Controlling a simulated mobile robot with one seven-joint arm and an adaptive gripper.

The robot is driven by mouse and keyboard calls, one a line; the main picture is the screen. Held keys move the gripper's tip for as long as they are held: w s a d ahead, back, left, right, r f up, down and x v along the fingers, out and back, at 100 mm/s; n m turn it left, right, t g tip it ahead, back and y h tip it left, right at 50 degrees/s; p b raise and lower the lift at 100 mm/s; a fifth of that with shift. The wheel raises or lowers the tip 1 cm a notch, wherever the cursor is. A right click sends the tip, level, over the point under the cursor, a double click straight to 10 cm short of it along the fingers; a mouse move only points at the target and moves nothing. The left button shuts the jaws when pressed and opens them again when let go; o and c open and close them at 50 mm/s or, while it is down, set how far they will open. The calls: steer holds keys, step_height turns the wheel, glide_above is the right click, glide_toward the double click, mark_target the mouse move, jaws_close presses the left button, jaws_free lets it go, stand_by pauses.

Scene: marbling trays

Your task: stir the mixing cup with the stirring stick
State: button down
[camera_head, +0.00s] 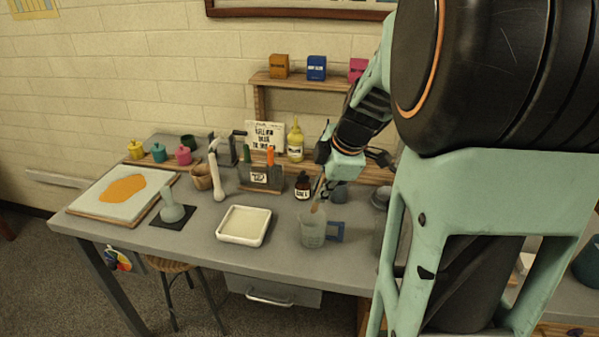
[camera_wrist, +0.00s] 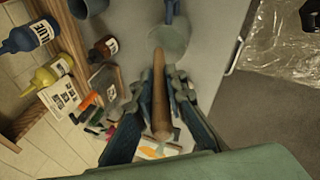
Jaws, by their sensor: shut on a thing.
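The mixing cup (camera_head: 312,236) is a clear, greyish beaker standing upright near the bench's front edge. In the wrist view the cup (camera_wrist: 176,42) is just beyond the fingertips. My gripper (camera_head: 320,190) is above the cup and shut on the stirring stick (camera_head: 316,204), a thin light-brown wooden stick. In the wrist view the stick (camera_wrist: 159,90) runs between both fingers of my gripper (camera_wrist: 161,92), its far end over the cup. The stick points down at the cup's mouth; I cannot tell how deep its lower end reaches.
A white tray (camera_head: 263,226) lies left of the cup, and a small blue-framed item (camera_head: 337,231) is beside it. A dark bottle (camera_head: 303,186) and a grey cup (camera_head: 339,193) stand behind. A yellow bottle (camera_head: 295,143) is farther back.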

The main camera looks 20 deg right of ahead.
step_height(320, 180, down, 8)
steer(key=b, duration=0.8)
steer(key=shift+f, duration=0.15)
stand_by(1.0)
